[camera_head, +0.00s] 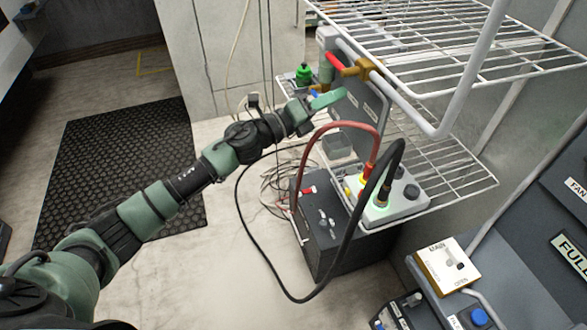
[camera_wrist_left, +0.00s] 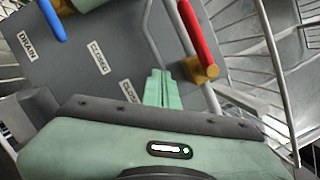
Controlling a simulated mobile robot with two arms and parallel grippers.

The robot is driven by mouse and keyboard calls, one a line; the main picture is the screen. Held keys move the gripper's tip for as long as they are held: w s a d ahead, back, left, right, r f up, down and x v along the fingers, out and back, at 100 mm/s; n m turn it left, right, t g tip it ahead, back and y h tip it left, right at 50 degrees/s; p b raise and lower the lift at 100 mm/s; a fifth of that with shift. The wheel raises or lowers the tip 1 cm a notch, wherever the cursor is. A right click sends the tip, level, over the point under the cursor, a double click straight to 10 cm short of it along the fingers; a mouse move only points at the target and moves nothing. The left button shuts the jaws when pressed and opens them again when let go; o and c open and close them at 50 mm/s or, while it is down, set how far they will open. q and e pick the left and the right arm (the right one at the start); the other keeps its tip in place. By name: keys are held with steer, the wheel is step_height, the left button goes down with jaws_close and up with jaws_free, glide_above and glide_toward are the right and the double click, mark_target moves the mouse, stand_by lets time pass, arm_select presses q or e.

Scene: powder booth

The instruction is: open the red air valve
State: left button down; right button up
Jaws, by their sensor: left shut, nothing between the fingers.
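The red air valve has a red lever (camera_head: 336,62) on a brass body (camera_head: 360,70), mounted on a pipe at the upper middle of the head view. In the left wrist view the red lever (camera_wrist_left: 197,34) runs up from the brass body (camera_wrist_left: 201,71). My left gripper (camera_head: 328,99) is shut and empty, below and a little left of the valve, in front of the grey panel (camera_head: 366,105). In the left wrist view my shut fingers (camera_wrist_left: 162,88) are left of the brass body and appear apart from the lever. My right gripper is not in view.
A blue lever (camera_wrist_left: 52,20) and labels reading DRAIN and CLOSED show on the panel (camera_wrist_left: 95,75). White wire shelves (camera_head: 470,50) stand right of the valve. Red and black cables (camera_head: 297,170) loop from a grey box (camera_head: 400,203) below. Open floor lies left.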

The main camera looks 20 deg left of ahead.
arm_select(q)
steer(key=s+a+f+b, duration=0.3)
steer(key=s+f+b, duration=0.15)
steer(key=s, duration=0.35)
steer(key=w+d+r+n+p, duration=0.45)
steer(key=w+r+n, duration=0.25)
steer(key=w+n, duration=0.8)
steer(key=s+a+f+n+g+y, duration=0.1)
steer(key=s+a+f+n, duration=0.15)
steer(key=s+n, duration=0.8)
steer(key=a+f+n+y+b, duration=0.1)
steer(key=a+f+y+b, duration=0.1)
steer(key=f, duration=1.3)
steer(key=w+a+f+n+y+b, duration=0.1)
steer(key=a+f, duration=0.5)
steer(key=f, duration=0.8)
steer(key=n+y+b, duration=0.1)
steer(key=y+b, duration=0.1)
steer(key=y, duration=0.1)
steer(key=shift+w+f+g+y, duration=0.15)
steer(key=shift+f+g+y, duration=0.2)
steer(key=shift+g+y, duration=0.05)
